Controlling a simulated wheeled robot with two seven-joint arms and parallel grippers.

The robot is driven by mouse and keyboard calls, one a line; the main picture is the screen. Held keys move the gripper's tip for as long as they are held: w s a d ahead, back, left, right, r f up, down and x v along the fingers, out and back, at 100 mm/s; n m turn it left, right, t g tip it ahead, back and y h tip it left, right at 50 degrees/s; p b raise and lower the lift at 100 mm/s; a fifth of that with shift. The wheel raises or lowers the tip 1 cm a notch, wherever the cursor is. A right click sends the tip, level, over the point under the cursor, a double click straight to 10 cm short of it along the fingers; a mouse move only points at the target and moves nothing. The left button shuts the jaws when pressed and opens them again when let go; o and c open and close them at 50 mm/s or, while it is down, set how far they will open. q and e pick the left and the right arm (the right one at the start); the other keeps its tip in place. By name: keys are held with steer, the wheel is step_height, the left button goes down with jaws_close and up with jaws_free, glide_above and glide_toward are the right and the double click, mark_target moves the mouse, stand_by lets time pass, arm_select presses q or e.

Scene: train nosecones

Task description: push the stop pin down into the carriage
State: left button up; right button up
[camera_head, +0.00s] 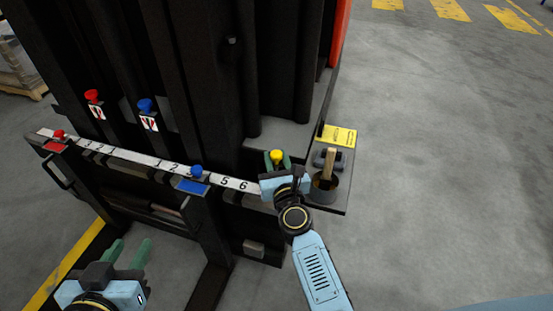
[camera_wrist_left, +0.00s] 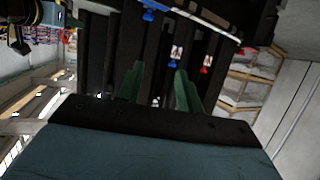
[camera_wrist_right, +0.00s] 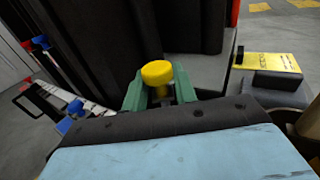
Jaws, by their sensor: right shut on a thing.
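The stop pin has a yellow knob (camera_head: 277,156) and stands near the right end of the black carriage bar, which carries a white number scale (camera_head: 140,159). My right gripper (camera_head: 278,163) is shut on the pin. In the right wrist view the yellow knob (camera_wrist_right: 157,73) rises between the green fingertips, with a thin stem below it. The stem's lower end and its hole are hidden by my gripper. My left gripper (camera_head: 127,250) is open and empty, low at the left in front of the carriage. Its parted fingers also show in the left wrist view (camera_wrist_left: 160,85).
Red (camera_head: 59,134) and blue (camera_head: 197,171) knobs sit on the bar, with another red (camera_head: 92,95) and blue knob (camera_head: 145,105) behind. A cup with a wooden handle (camera_head: 325,191) and a yellow label (camera_head: 337,135) are right of my right gripper. Open floor lies further right.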

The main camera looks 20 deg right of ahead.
mark_target(277, 169)
steer(key=shift+f+b, duration=0.5)
steer(key=shift+f, duration=0.05)
steer(key=shift+f+b, duration=0.4)
steer(key=shift+f, duration=0.05)
steer(key=shift+f+b, duration=0.55)
arm_select(q)
step_height(277, 169, up, 14)
steer(key=d+t+h+b, duration=0.1)
steer(key=d+t+h, duration=0.1)
steer(key=t, duration=0.8)
steer(key=shift+s+h, duration=0.35)
steer(key=shift+h, duration=0.45)
arm_select(e)
steer(key=shift+f, duration=0.6)
arm_select(q)
steer(key=shift+d+f, duration=0.1)
